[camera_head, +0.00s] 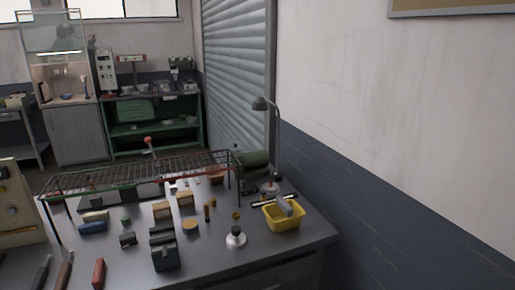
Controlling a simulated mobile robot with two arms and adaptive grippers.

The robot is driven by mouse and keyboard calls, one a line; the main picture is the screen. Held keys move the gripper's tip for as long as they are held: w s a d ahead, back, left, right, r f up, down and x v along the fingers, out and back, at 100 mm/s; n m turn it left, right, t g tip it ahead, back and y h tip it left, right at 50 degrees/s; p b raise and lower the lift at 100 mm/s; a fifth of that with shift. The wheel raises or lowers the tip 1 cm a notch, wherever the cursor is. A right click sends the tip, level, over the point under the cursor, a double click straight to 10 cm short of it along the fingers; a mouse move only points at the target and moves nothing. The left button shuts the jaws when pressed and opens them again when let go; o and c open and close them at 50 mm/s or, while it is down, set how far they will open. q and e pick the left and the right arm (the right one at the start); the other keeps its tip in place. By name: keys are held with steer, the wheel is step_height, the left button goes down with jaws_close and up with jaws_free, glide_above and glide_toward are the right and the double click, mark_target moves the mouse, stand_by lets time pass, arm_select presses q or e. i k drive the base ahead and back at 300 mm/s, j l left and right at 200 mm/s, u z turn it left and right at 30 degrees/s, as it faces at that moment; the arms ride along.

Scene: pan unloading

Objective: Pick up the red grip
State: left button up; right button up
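A small red block-like piece (99,272), which may be the red grip, lies near the front left edge of the grey table (215,255). Another small red thing (148,141) shows at the wire rack, too small to tell what it is. Neither of my grippers shows in the head view.
A long wire rack (140,175) stands over the back of the table. Two dark-handled tools (65,270) lie left of the red piece. The front middle is fairly clear.

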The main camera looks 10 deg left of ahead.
mark_target(98, 275)
steer(key=u, duration=1.65)
